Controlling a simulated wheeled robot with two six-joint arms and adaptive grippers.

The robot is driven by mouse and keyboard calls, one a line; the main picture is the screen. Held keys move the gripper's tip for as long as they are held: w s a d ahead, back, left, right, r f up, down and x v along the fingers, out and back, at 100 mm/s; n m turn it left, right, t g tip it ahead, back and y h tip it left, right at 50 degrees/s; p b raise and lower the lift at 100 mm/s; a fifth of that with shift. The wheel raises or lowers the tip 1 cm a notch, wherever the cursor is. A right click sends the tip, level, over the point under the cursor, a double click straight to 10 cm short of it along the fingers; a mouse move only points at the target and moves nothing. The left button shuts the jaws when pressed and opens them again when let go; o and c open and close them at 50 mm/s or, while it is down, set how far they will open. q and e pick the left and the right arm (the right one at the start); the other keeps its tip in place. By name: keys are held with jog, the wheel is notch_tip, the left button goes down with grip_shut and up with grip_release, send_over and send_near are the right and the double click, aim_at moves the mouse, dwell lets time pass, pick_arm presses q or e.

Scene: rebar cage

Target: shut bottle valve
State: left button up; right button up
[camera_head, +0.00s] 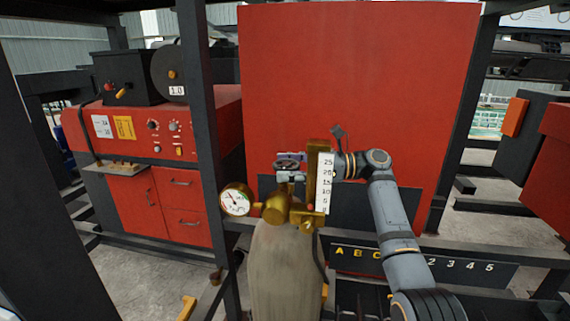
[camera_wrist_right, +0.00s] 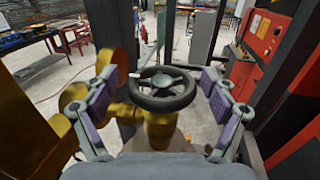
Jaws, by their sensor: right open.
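The bottle (camera_head: 285,270) is a pale, worn cylinder standing at the front centre in the head view. Brass fittings (camera_head: 277,208) sit on its top. The valve is a black round handwheel (camera_wrist_right: 162,88) on a brass stem (camera_wrist_right: 158,128) in the right wrist view. My right gripper (camera_head: 290,168) is at the valve, partly hidden behind the brass fittings in the head view. In the right wrist view its open fingers (camera_wrist_right: 158,82) with purple pads stand on either side of the handwheel, with gaps visible. My left gripper is not in view.
A round gauge (camera_head: 237,199) and an upright flow scale (camera_head: 324,181) flank the fittings closely. A red panel (camera_head: 355,80) stands behind, and a dark post (camera_head: 201,120) rises to the left. A red welding machine (camera_head: 160,135) is further left.

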jog(key=shift+w, duration=0.15)
jog(key=c, duration=1.2)
jog(key=shift+o, duration=0.2)
jog(key=shift+t, duration=0.4)
jog(key=m+t, duration=0.3)
jog(key=t, duration=0.1)
jog(key=shift+h, duration=0.3)
jog(key=shift+r+m+t+h, duration=0.15)
jog(key=shift+m+t+h, duration=0.75)
jog(key=shift+m+t, duration=1.05)
jog(key=shift+n+t, duration=0.35)
jog(key=shift+t, duration=0.1)
